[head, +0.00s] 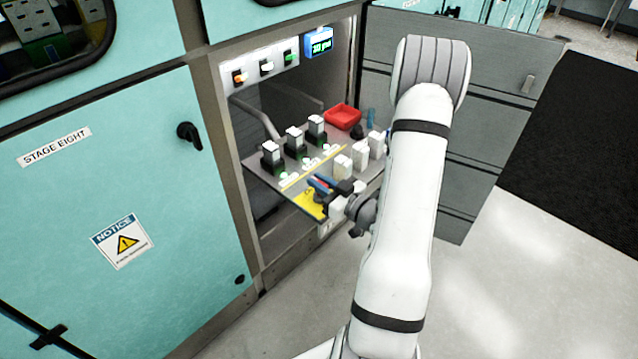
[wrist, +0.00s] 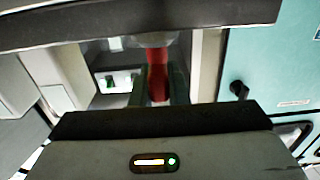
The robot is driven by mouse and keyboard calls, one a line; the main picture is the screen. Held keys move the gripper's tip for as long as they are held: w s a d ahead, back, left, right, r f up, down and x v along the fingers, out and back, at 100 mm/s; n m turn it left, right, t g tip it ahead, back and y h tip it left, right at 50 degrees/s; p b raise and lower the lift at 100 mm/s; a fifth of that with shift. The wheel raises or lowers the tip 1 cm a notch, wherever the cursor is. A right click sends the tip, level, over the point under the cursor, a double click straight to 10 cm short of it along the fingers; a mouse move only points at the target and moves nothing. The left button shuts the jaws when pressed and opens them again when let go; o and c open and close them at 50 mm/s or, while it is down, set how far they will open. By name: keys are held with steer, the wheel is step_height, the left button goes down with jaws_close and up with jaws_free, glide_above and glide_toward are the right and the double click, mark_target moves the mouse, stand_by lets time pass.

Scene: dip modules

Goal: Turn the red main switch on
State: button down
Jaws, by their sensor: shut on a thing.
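The red main switch handle (wrist: 158,82) shows in the wrist view between the two dark fingers of my gripper (wrist: 157,68). In the head view my gripper (head: 326,189) is at the front edge of the pulled-out shelf, by a yellow plate (head: 308,205). Small red and blue parts show there, and my wrist hides part of the area. I cannot tell the exact angle of the switch.
The shelf carries several modules with white tops (head: 294,137), white blocks (head: 360,156) and a red tray (head: 343,116). A lit blue display (head: 319,43) and a switch panel (head: 266,66) are above.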

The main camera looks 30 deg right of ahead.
steer(key=c, duration=1.4)
jaws_free()
steer(key=v, duration=0.7)
steer(key=shift+s+d, duration=0.15)
steer(key=shift+s, duration=0.25)
